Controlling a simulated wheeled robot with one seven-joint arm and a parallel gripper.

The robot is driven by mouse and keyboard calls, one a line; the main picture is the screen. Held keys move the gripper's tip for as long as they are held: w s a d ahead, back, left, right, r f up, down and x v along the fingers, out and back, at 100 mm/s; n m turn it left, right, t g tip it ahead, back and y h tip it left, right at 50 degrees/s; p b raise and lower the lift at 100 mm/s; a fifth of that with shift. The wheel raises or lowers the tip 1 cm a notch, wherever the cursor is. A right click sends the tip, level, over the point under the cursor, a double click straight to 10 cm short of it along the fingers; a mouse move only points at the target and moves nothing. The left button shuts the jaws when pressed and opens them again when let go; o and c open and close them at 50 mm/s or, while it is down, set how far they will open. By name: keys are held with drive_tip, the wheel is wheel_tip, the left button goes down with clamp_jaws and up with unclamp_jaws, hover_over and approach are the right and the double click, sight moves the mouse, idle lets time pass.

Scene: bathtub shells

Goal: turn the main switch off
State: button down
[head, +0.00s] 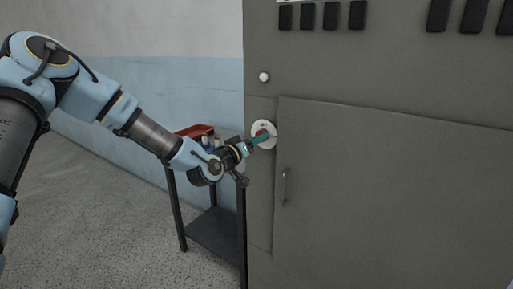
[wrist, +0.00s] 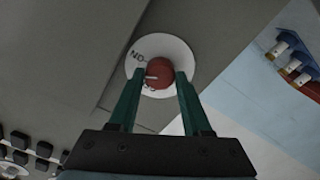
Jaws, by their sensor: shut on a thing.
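The main switch is a red round knob (wrist: 159,72) with a white pointer line, on a white round plate (wrist: 176,50). The plate bears the letters ON at its left and a partly hidden marking below the knob. In the head view the white plate (head: 264,126) sits on the grey cabinet's left front strip, beside the door. My gripper (head: 266,138) reaches it from the left. In the wrist view the green fingers of my gripper (wrist: 158,80) are on both sides of the red knob, shut on it. The pointer points left in that view.
The grey cabinet (head: 390,190) has a large door with a handle (head: 285,187). A small white button (head: 264,77) is above the switch. Black rectangular parts (head: 331,15) line the top. A dark stand (head: 212,232) with a red tray (head: 195,130) is behind my arm.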

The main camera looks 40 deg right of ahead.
drive_tip(key=shift+n+b, duration=2.75)
drive_tip(key=shift+n, duration=3.45)
drive_tip(key=shift+c, duration=1.7)
unclamp_jaws()
drive_tip(key=shift+r, duration=0.1)
drive_tip(key=b+v, duration=0.2)
drive_tip(key=v, duration=0.9)
